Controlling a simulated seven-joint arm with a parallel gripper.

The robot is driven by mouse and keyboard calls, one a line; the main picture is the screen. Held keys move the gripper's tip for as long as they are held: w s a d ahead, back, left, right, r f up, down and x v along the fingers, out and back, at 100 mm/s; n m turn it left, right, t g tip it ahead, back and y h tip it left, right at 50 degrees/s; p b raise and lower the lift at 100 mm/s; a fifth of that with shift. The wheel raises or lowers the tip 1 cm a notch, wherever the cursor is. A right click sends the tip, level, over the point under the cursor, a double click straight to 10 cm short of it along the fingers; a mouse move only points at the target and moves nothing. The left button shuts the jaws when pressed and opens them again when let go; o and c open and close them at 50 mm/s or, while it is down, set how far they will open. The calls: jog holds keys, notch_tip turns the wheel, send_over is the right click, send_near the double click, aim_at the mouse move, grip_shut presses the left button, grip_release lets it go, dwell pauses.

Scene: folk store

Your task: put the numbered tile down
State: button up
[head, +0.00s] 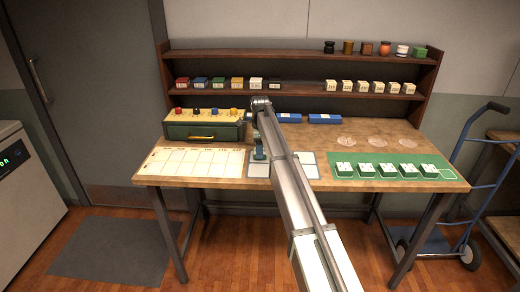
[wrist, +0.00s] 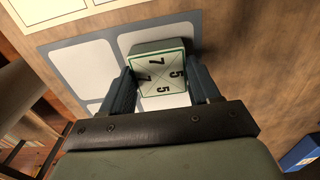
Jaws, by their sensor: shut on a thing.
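The numbered tile (wrist: 157,70) is a pale, square block with a green edge, diagonal lines and the digits 7 and 5 on its face. My gripper (wrist: 163,82) is shut on it, with one dark finger on each side. In the wrist view the tile is over a grey mat with white squares (wrist: 88,62). In the head view my gripper (head: 260,152) is over the same mat (head: 308,160) at the table's front middle, and my arm hides much of it. I cannot tell whether the tile touches the mat.
A green mat (head: 446,174) at right bears several green-edged tiles. A white grid sheet (head: 195,163) lies at left, before a green box (head: 203,131) with knobs. Blue blocks (head: 325,118) lie behind my arm. Shelves (head: 300,93) at the back hold small blocks. Bare wood lies around the pale discs (head: 375,141).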

jog(key=shift+f, duration=0.1)
jog(key=o, duration=1.2)
jog(key=shift+c, duration=0.2)
notch_tip(320, 180, up, 12)
